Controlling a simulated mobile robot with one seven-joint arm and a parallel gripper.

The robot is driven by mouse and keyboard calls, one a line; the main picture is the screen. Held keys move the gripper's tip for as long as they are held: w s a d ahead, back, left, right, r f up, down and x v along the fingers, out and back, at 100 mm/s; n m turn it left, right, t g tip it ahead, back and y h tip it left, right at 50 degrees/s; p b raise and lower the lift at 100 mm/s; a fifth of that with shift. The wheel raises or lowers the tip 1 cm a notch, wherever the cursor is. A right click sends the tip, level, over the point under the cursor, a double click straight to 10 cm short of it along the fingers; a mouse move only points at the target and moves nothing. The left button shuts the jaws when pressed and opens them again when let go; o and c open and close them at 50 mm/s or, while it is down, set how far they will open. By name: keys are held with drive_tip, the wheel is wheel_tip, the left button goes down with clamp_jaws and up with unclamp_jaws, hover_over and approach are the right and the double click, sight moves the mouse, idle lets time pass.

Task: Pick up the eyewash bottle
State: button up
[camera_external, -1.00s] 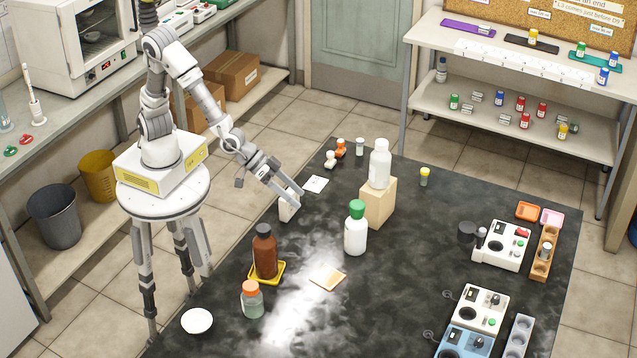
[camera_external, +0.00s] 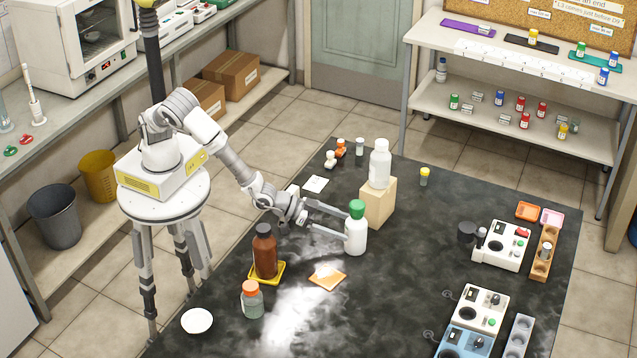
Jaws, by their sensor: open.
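A white bottle with a green cap (camera_external: 356,236) stands upright on the black bench; it looks like the eyewash bottle, though no label is readable. My gripper (camera_external: 345,223) is open, low and roughly level, with its fingers pointing right at this bottle. The fingertips reach the bottle's left side in the picture, one toward the back and one toward the front. I cannot tell whether they touch it or how far they pass around it. Another white bottle with a pale cap (camera_external: 380,165) stands on a wooden block (camera_external: 379,204) just behind.
A brown bottle (camera_external: 265,252) stands on a yellow tray (camera_external: 268,280), left of the gripper. An orange-capped jar (camera_external: 252,300) and an orange-brown square (camera_external: 328,277) are in front. The bench right of the green-capped bottle is clear.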

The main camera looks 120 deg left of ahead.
sight(365, 234)
drive_tip(key=shift+x, duration=4.1)
drive_tip(key=shift+w+d+r, duration=0.1)
drive_tip(key=shift+d+r, duration=0.05)
drive_tip(key=shift+r, duration=0.15)
clamp_jaws()
